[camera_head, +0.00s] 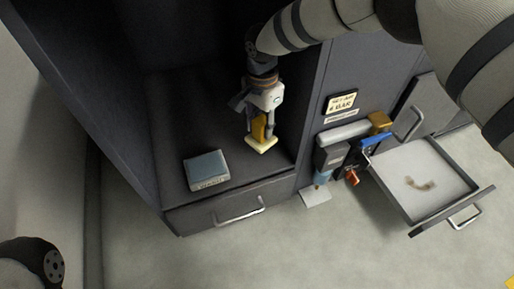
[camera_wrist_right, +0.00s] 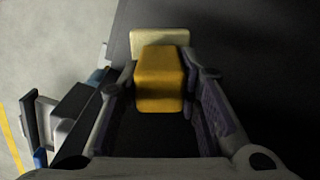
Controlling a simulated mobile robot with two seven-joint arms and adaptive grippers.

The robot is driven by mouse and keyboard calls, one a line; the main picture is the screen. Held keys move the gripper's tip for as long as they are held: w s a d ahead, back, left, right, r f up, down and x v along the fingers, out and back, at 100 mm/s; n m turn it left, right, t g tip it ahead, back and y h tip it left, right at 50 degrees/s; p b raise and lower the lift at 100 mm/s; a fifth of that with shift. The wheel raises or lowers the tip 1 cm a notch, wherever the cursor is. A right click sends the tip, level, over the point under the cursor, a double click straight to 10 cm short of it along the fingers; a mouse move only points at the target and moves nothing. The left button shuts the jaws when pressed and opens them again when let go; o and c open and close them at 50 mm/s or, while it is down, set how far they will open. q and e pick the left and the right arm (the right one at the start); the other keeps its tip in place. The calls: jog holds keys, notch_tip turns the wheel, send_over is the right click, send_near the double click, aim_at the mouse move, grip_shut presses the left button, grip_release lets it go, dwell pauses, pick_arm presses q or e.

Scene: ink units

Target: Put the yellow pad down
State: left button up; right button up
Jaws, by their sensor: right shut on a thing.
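The yellow pad (camera_head: 259,127) has a yellow block as its grip and a cream, flat end (camera_head: 261,145). My right gripper (camera_head: 260,115) points down and is shut on the yellow block, with the cream end below the fingers. In the right wrist view the yellow pad (camera_wrist_right: 160,72) sits between the two fingers (camera_wrist_right: 160,88), with its cream end beyond it. It is over the right part of the dark cabinet shelf (camera_head: 170,125); I cannot tell whether it touches the shelf. My left gripper is not in view.
A grey-blue box (camera_head: 207,169) lies on the shelf, left of the pad. The shelf between them is clear. The cabinet's side wall (camera_head: 312,100) is close on the right. Beyond it are a tool-like unit (camera_head: 335,150) and an open drawer (camera_head: 420,180).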

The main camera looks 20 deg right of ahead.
aim_at(261, 141)
notch_tip(261, 141, down, 7)
jog(key=shift+r+b, duration=0.15)
jog(key=shift+b, duration=0.6)
jog(key=shift+r, duration=0.15)
jog(key=o, duration=1.2)
notch_tip(261, 141, up, 8)
jog(key=shift+f+p, duration=0.2)
jog(key=shift+p, duration=0.85)
